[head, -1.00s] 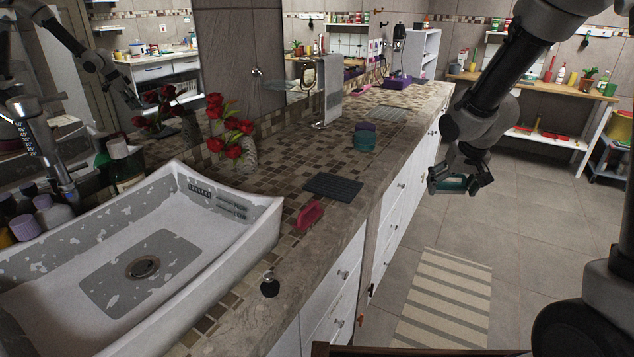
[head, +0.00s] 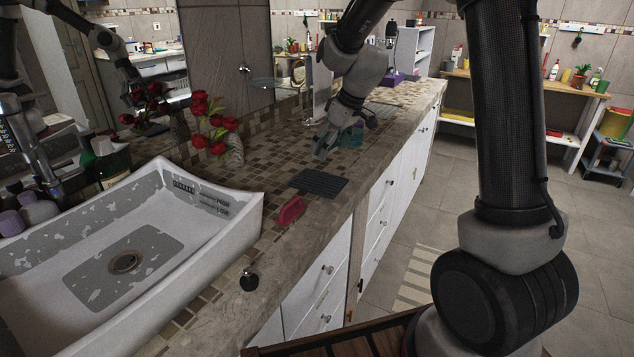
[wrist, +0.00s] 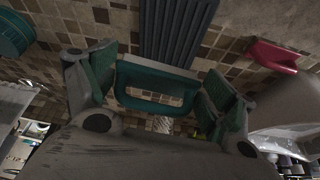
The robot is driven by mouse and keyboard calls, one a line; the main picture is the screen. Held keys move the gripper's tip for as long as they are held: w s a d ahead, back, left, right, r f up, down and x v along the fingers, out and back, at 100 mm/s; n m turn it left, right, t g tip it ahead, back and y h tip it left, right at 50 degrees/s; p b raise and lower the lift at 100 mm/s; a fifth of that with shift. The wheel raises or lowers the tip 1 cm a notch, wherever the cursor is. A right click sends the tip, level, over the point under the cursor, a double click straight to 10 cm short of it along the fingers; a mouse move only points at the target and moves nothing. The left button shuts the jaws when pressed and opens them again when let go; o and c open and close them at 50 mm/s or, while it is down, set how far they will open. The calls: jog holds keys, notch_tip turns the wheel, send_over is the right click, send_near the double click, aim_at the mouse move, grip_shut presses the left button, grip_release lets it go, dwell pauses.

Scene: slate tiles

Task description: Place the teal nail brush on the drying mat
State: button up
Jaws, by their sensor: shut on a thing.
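The teal nail brush (wrist: 155,100), with a loop handle, is between the two fingers of my gripper (wrist: 160,82) in the wrist view. The gripper is shut on it. In the head view my gripper (head: 328,143) is above the counter, beyond the mat, and the brush cannot be made out there. The drying mat (head: 318,183) is a dark ribbed rectangle lying on the counter, with nothing on it. It also shows at the top of the wrist view (wrist: 175,30), just past the brush and apart from it.
A pink brush-like item (head: 291,210) lies near the mat, on the sink side. A teal round container (wrist: 14,32) stands on the other side. The white sink (head: 225,235), a vase of red flowers (head: 213,130) and a dark-bodied small item (head: 249,280) are also on the counter.

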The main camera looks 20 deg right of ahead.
aim_at(319, 181)
jog(key=shift+w+a+r+n, duration=0.2)
jog(key=shift+a+r+n, duration=0.3)
jog(key=shift+a, duration=0.2)
jog(key=shift+a+f+y, duration=0.2)
jog(key=shift+a+y, duration=0.05)
jog(key=shift+y, duration=0.05)
jog(key=shift+n, duration=0.3)
notch_tip(319, 181, down, 9)
jog(key=shift+f, duration=0.1)
jog(key=shift+f, duration=0.15)
jog(key=o, duration=0.9)
jog(key=shift+c, duration=0.2)
